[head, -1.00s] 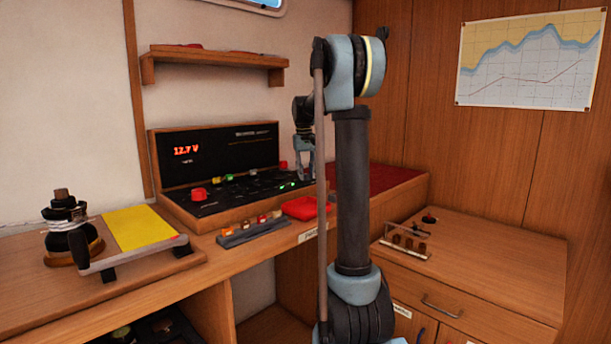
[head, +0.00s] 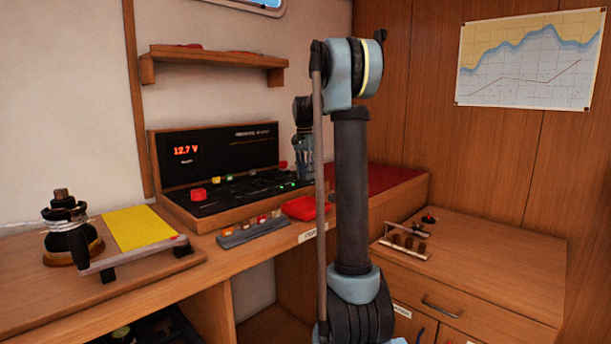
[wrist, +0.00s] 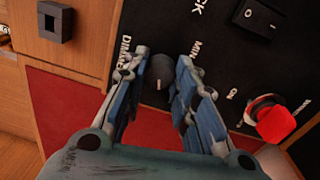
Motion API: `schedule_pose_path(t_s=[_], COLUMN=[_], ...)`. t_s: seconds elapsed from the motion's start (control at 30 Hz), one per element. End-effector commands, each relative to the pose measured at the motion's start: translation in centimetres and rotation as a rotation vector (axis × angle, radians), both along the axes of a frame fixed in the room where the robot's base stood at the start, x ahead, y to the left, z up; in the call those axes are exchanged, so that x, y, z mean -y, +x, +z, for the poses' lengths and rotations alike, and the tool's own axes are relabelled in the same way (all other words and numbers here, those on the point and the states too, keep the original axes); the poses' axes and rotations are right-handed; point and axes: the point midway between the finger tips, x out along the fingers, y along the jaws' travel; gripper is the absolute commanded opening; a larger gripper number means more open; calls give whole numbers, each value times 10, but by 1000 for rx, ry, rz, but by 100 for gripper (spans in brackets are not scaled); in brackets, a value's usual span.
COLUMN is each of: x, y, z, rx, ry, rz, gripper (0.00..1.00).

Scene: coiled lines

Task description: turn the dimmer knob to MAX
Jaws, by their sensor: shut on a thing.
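The dimmer knob (wrist: 160,88) is dark and round with a small pale mark, on the black switch panel (wrist: 226,55). In the wrist view it sits between the blue-padded fingers of my gripper (wrist: 159,75), which is shut on it. The "DIMMER" lettering is partly covered by the left finger. "MIN" shows at the knob's upper right. No MAX label is readable. In the head view my gripper (head: 304,166) is at the panel's right end, and the knob cannot be made out there.
A black rocker switch (wrist: 258,17) and a red knob (wrist: 276,124) marked ON are right of my gripper in the wrist view. A red cloth-like item (head: 300,208) lies at the desk's front edge. A red surface (head: 395,178) lies right of the panel.

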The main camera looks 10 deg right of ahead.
Motion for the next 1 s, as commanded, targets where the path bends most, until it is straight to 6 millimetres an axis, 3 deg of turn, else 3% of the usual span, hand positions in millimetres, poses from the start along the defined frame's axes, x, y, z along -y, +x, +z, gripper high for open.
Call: schedule_pose_path(t_s=[0.6, 1.0], x=[0, 0], y=[2, 2], z=[0, 1], rx=[2, 3], ry=[2, 2], rz=[-564, -785], gripper=[2, 2])
